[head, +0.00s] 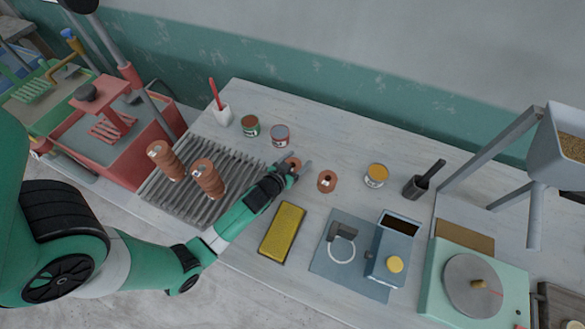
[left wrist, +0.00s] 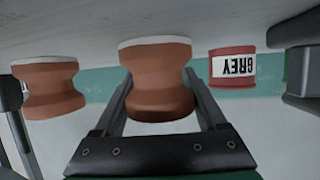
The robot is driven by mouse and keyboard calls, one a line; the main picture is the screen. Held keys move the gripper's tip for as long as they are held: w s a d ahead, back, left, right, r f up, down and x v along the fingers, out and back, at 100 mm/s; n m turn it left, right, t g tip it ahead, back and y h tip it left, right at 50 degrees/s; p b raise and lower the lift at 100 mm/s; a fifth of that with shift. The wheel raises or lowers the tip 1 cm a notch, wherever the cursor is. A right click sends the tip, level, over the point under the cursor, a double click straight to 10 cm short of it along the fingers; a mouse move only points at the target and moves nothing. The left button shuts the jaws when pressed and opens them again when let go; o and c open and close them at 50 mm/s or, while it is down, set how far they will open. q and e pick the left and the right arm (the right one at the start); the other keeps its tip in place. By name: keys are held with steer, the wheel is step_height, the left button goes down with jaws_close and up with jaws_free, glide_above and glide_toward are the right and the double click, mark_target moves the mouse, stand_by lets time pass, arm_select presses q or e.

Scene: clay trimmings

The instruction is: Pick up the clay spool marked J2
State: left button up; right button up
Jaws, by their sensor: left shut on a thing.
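My left gripper (head: 297,169) is shut on a small brown clay spool (head: 291,162) on the worktable. In the left wrist view the held spool (left wrist: 157,75) sits between the two fingers of my gripper (left wrist: 157,92), its pale end against or close to the table surface. A second, similar clay spool (head: 327,181) stands just right of the gripper with a small pale label on top; it also shows in the left wrist view (left wrist: 48,90). I cannot read the mark on either spool. My right gripper is not in view.
Two taller stacks of brown spools (head: 207,178) stand on a ribbed grey rack (head: 180,205). A can labelled GREY (left wrist: 232,67), a green can (head: 250,126) and a yellow-topped can (head: 376,175) are nearby. A yellow block (head: 282,232) lies in front.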

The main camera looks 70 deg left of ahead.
mark_target(297, 159)
arm_select(q)
steer(key=shift+r, duration=0.1)
steer(key=shift+c, duration=0.3)
steer(key=shift+r+p, duration=0.35)
steer(key=shift+r, duration=0.2)
step_height(297, 159, up, 3)
steer(key=shift+s+d+f+p, duration=0.1)
steer(key=shift+d+p, duration=0.05)
steer(key=shift+p, duration=0.55)
steer(key=d+r, duration=0.1)
steer(key=s+d+r+p, duration=0.1)
steer(key=r, duration=0.1)
steer(key=s+d+r, duration=0.1)
steer(key=shift+s+r+p, duration=0.25)
steer(key=shift+p, duration=0.1)
steer(key=w+d+v, duration=0.1)
steer(key=v, duration=0.9)
steer(key=shift+d+r, duration=0.4)
steer(key=shift+r, duration=0.05)
